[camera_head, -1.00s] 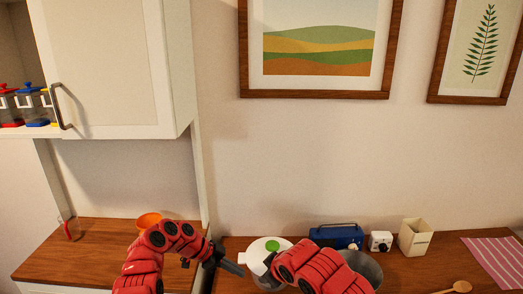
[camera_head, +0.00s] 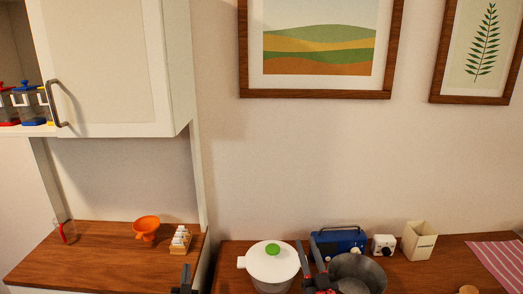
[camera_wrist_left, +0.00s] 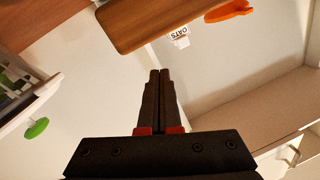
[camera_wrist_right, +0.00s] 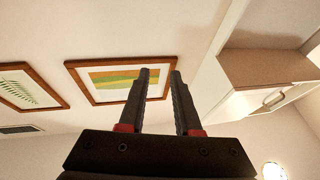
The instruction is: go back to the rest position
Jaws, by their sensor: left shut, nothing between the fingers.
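My left gripper (camera_head: 186,272) is low in the head view, in front of the right end of the left counter. Its fingers are together and empty in the left wrist view (camera_wrist_left: 160,76). My right gripper (camera_head: 307,243) points up between the white pot and the grey pot in the head view. Its fingers stand apart with nothing between them in the right wrist view (camera_wrist_right: 160,75). Most of both arms is below the head view's lower edge.
The right counter holds a white lidded pot (camera_head: 270,268), a grey pot (camera_head: 360,270) and a blue radio (camera_head: 339,241). A wall cabinet (camera_head: 105,65) hangs above left.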

